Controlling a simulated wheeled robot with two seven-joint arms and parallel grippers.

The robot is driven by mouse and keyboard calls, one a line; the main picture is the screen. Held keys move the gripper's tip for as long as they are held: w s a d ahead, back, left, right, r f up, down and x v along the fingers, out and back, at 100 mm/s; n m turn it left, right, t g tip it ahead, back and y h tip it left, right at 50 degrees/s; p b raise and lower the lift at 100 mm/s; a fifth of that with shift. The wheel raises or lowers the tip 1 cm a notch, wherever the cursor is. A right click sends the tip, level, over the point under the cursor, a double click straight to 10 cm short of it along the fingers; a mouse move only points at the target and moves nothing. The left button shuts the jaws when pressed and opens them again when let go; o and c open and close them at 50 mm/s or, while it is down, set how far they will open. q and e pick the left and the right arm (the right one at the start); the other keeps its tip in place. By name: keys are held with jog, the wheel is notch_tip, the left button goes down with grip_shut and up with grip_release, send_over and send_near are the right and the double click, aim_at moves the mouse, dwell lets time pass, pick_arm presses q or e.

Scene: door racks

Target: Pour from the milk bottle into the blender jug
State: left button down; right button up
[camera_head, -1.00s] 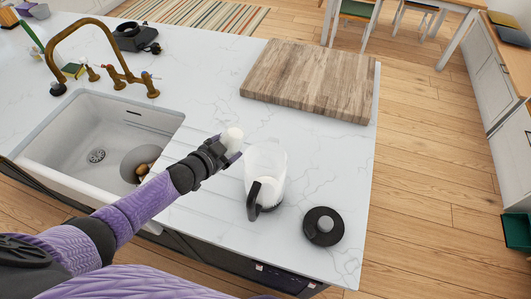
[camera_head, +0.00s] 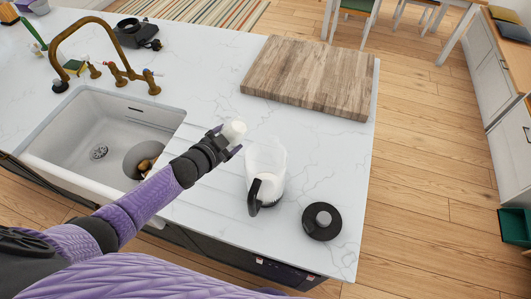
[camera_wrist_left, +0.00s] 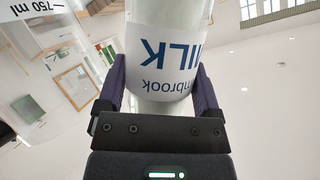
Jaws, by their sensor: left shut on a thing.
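The milk bottle (camera_head: 234,130) shows as a small white shape just left of the blender jug. My left gripper (camera_head: 227,142) is shut on it; the fingers also show on both sides of the bottle in the left wrist view (camera_wrist_left: 160,92). There the bottle (camera_wrist_left: 168,60) is clear glass with a white label and blue letters that read upside down. No pouring milk is visible. My right gripper is out of view.
A black round lid (camera_head: 322,222) lies right of the jug, near the counter edge. A wooden board (camera_head: 308,78) lies behind. The sink (camera_head: 75,125) with a brass tap (camera_head: 122,75) is at left. The marble counter between jug and board is clear.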

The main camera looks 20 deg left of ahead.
aim_at(224, 129)
pick_arm(q)
jog(key=shift+r, duration=0.2)
jog(key=shift+s+d+r+m+y+p, duration=0.1)
jog(key=shift+r+m+p, duration=0.1)
jog(key=shift+r+p, duration=0.4)
jog(key=shift+w+d+r+m+y+p, duration=0.1)
jog(key=shift+r+m+p, duration=0.2)
jog(key=shift+r, duration=0.35)
jog(key=shift+s+d+r+m+y+p, duration=0.1)
jog(key=shift+r+p, duration=0.45)
jog(key=shift+r, duration=0.1)
jog(key=shift+f+b, duration=0.3)
jog(key=shift+b, duration=0.1)
jog(key=shift+a+f+m+t+y+b, duration=0.15)
jog(key=shift+f+m+t+y+b, duration=0.4)
jog(key=shift+b, duration=0.7)
jog(key=shift+w+a+f+m+t+y+b, duration=0.1)
jog(key=shift+a+f+m+t+y+b, duration=0.15)
jog(key=shift+m+b, duration=0.5)
jog(key=shift+w+a+f+m+y+b, duration=0.1)
jog(key=shift+a+f+m+y+b, duration=0.15)
jog(key=shift+m+b, duration=0.45)
jog(key=shift+r+m+t+y, duration=0.3)
jog(key=shift+r+m+y, duration=0.1)
jog(key=shift+r, duration=0.4)
dwell(1.2)
jog(key=shift+s+d+r+m, duration=0.1)
jog(key=shift+d+r+m, duration=0.1)
jog(key=shift+r+m, duration=0.1)
dwell(0.5)
